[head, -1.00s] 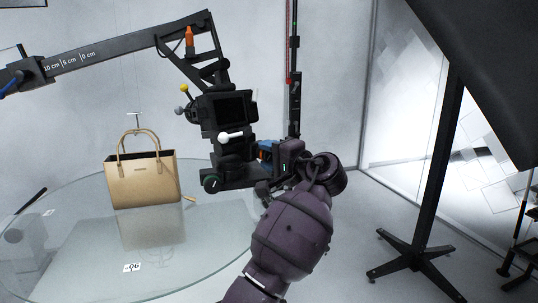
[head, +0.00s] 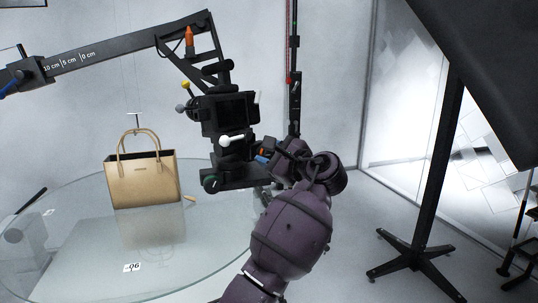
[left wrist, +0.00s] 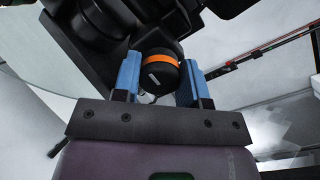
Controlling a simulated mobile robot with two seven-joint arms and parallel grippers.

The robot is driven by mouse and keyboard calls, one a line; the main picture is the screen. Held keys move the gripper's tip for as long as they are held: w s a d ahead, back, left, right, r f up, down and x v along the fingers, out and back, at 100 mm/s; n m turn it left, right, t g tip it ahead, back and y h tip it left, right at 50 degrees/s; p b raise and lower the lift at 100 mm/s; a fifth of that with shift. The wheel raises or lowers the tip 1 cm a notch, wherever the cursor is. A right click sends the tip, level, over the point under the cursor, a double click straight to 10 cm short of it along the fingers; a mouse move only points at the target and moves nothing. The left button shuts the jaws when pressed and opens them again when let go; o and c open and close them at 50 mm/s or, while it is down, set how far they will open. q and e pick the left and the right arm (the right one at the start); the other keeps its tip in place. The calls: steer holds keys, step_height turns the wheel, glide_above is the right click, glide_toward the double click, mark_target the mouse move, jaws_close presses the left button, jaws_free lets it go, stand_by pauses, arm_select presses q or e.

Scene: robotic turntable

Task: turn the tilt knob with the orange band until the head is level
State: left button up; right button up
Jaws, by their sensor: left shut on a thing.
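The camera head (head: 228,113) hangs on the boom, with a dark screen, a white handle and a yellow-tipped lever; it looks slightly tilted. The tilt knob is black with an orange band; the left wrist view shows this knob (left wrist: 160,74) between two blue fingers. My left gripper (left wrist: 164,84) is shut on it, one finger on each side. In the head view my left gripper (head: 267,155) is at the lower right of the head, with a bit of orange beside a blue finger. My wrist hides much of the grip. My right gripper is not in view.
A tan handbag (head: 142,180) stands on the round glass turntable (head: 75,235) at the left. The boom (head: 110,50) crosses the upper left. A dark stand (head: 432,170) with a large panel is at the right. Floor between my arm and the stand is clear.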

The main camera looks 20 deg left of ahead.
arm_select(q)
steer(key=shift+m, duration=1.7)
steer(key=o, duration=0.9)
steer(key=shift+w, duration=0.1)
